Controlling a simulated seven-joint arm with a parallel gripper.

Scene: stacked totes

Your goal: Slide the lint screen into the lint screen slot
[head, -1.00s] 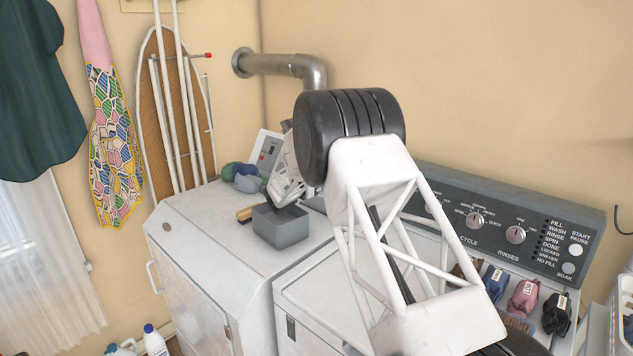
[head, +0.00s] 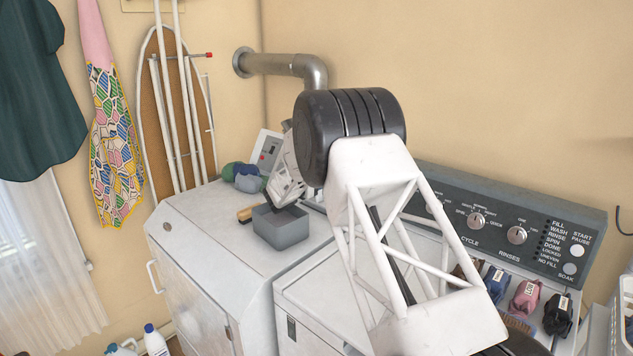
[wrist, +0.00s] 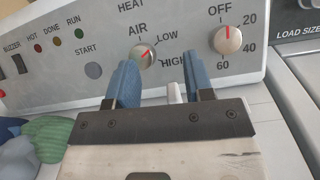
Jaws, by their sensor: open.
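My gripper (wrist: 162,65) is in the wrist view with its two blue fingers apart, in front of the dryer's control panel. A small pale upright piece (wrist: 173,93) shows between the fingers, nearer the right one and apart from it. I cannot tell whether it is part of the lint screen. In the head view my gripper (head: 283,192) points down over the back of the dryer top, behind the grey bin, with its fingertips hidden. I cannot clearly make out the lint screen or its slot in either view.
The open grey bin (head: 281,230) stands on the dryer top (head: 205,222) near my gripper. The dryer panel (wrist: 185,45) rises close behind the fingers. The washer panel (head: 500,222) is at right.

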